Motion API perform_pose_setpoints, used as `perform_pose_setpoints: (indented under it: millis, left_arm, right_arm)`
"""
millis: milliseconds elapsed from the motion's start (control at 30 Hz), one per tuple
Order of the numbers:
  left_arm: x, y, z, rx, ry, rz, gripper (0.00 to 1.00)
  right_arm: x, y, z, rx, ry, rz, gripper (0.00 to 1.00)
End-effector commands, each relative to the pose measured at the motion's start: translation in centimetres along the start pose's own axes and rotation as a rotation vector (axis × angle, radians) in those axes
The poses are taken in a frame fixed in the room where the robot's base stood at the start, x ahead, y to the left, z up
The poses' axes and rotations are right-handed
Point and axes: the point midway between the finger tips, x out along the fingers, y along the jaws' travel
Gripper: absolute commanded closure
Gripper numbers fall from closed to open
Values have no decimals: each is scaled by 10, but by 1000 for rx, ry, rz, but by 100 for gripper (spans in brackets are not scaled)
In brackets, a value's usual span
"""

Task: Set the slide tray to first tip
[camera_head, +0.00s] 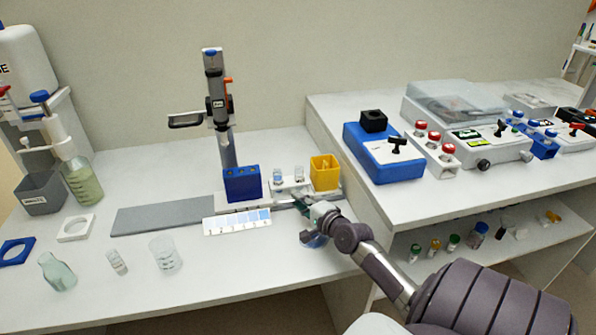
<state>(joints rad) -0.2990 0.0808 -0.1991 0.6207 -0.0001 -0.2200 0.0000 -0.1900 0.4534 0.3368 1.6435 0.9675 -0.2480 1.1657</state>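The slide tray (245,206) sits on a grey rail (155,217) on the left bench. It carries a blue tip rack (242,185), a white holder (291,187) with two small clear vials, and a yellow box (325,172). A white numbered strip (237,222) with blue shading lies in front of the tray. A pipette (215,90) stands upright on a stand behind the blue rack. My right gripper (301,205) is at the tray's front right, by the white holder; its fingers are small and partly hidden, so contact is unclear. My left gripper is out of view.
A flask (57,273), a small vial (116,262) and a beaker (166,255) stand on the front left bench. A bottle (80,183) and a grey bin (39,195) stand far left. A blue device (384,152) is on the right bench. The rail's left part is clear.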

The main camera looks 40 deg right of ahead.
Motion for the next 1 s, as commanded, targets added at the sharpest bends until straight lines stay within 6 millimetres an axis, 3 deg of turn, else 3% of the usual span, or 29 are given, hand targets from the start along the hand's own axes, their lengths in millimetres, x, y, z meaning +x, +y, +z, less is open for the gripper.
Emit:
perform_pose_setpoints:
  millis: [67, 467, 1000]
  left_arm:
    - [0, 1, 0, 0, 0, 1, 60]
    - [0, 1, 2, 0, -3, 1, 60]
    - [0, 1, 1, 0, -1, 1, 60]
  right_arm:
    - [0, 0, 0, 0, -1, 0, 63]
    - [-8, 0, 2, 1, -3, -1, 63]
    - [-108, 1, 0, -1, -2, 2, 63]
